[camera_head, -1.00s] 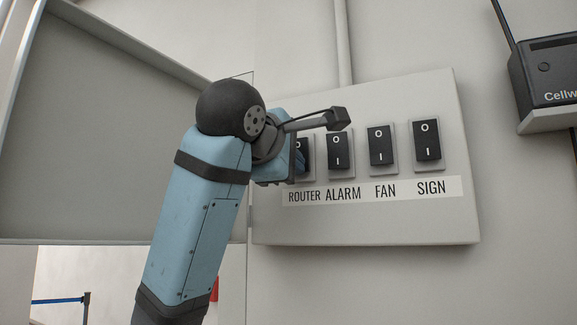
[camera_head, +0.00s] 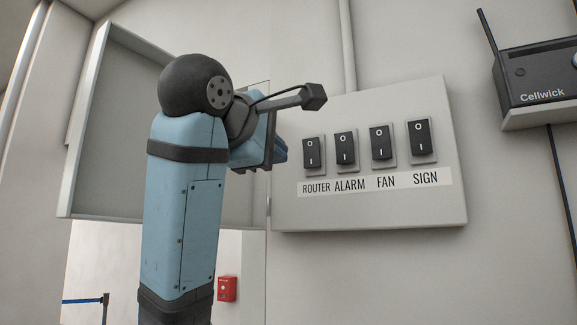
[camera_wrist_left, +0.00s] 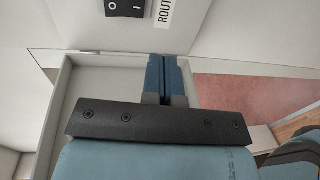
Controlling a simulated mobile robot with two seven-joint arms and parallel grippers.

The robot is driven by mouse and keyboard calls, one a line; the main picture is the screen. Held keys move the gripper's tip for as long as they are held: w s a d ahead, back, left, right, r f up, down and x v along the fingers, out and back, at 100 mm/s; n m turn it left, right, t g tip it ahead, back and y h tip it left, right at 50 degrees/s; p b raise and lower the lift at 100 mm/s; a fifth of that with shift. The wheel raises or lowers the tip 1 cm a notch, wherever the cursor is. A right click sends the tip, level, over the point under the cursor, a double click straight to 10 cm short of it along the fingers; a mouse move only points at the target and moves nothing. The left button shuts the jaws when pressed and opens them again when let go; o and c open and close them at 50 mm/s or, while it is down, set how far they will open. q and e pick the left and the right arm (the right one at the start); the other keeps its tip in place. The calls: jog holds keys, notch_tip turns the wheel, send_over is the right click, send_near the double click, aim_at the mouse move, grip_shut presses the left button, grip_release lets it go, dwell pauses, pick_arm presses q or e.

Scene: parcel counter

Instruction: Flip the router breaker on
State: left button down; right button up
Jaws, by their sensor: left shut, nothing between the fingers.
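The router breaker (camera_head: 314,152) is a black rocker marked O above and I below, at the left end of a row on a pale grey panel (camera_head: 375,216). Its label (camera_head: 316,188) reads ROUTER. I cannot tell for certain which half is pressed in. My left gripper (camera_head: 281,150) is shut and empty, just left of the router breaker and apart from it. In the left wrist view its blue fingers (camera_wrist_left: 167,76) are together, and the router breaker (camera_wrist_left: 125,8) shows at the top edge, partly cut off. My right gripper is out of view.
The alarm (camera_head: 345,148), fan (camera_head: 381,142) and sign (camera_head: 420,137) breakers stand close to the right. An open panel door (camera_head: 115,130) is behind my left arm. A red wall box (camera_head: 228,288) is lower down.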

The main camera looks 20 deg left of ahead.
pick_arm(q)
jog(key=v, duration=0.2)
jog(key=shift+s+f, duration=0.15)
jog(key=shift+s, duration=0.15)
dwell(0.3)
